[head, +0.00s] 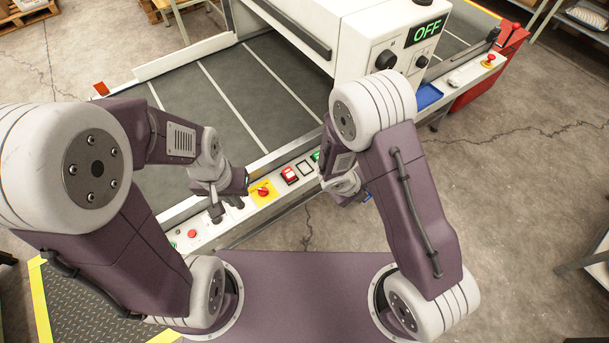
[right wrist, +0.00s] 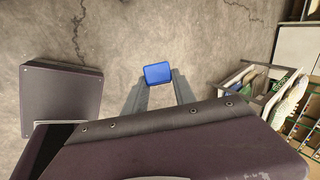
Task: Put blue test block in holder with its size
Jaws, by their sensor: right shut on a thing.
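The blue test block (right wrist: 157,72) is held between the fingertips of my right gripper (right wrist: 157,82) in the right wrist view, clear of the concrete floor seen below. In the head view only a small blue bit of the block (head: 367,197) shows beside my right gripper (head: 357,195), which is at the front edge of the machine. My left gripper (head: 228,208) is empty, its two dark fingers apart, above the machine's front rail. I cannot make out a holder matched to the block's size.
The machine has a grey conveyor bed (head: 215,110) and a white housing with an OFF display (head: 427,31). A red box (head: 490,70) stands at the right end.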

